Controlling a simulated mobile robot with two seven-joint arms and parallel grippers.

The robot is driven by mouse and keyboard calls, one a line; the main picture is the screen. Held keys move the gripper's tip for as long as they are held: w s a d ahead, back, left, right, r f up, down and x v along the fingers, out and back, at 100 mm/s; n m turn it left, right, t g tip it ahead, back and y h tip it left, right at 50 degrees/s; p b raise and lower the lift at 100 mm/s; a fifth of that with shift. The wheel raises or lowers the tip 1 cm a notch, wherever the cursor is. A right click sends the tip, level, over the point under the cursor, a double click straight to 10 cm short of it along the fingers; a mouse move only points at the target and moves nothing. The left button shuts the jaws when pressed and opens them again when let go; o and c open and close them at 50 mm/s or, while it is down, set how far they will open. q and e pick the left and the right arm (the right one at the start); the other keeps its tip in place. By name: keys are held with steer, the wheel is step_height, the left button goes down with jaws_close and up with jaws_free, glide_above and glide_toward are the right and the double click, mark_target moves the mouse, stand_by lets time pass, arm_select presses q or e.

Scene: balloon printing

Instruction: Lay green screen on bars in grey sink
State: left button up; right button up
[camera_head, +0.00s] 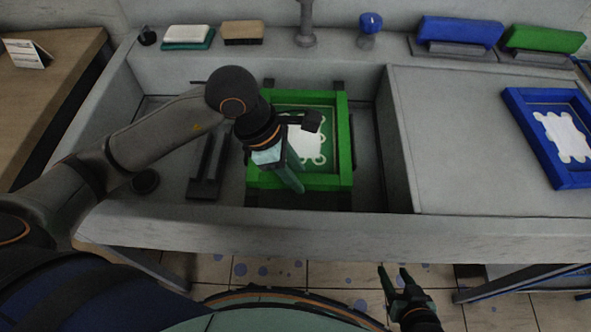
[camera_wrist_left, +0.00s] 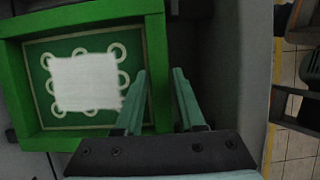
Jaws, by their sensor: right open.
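The green screen (camera_head: 344,140), a green frame with a white patch and pale rings inside, lies in the grey sink (camera_head: 230,220). Dark bar ends (camera_head: 339,86) show beyond its far edge; the contact beneath is hidden. My left gripper (camera_head: 292,178) is over the screen's near rail. In the left wrist view, the fingers of the left gripper (camera_wrist_left: 160,75) stand apart on either side of one rail of the green screen (camera_wrist_left: 156,45), with a gap at the outer finger. My right gripper (camera_head: 393,274) is open and empty, in front of the sink.
A blue screen (camera_head: 516,110) lies on the counter (camera_head: 440,140) to the right. Along the back ledge are sponges (camera_head: 188,35), a blue-topped item (camera_head: 369,24), and blue (camera_head: 460,31) and green (camera_head: 545,39) blocks. The counter's middle is clear.

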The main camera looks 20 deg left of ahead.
arm_select(q)
steer(key=o, duration=0.4)
steer(key=v, duration=0.5)
steer(key=shift+w, duration=0.1)
steer(key=p+v, duration=0.1)
steer(key=v, duration=0.6)
steer(key=shift+r, duration=0.3)
arm_select(e)
steer(key=shift+s+r, duration=0.25)
steer(key=shift+r, duration=0.1)
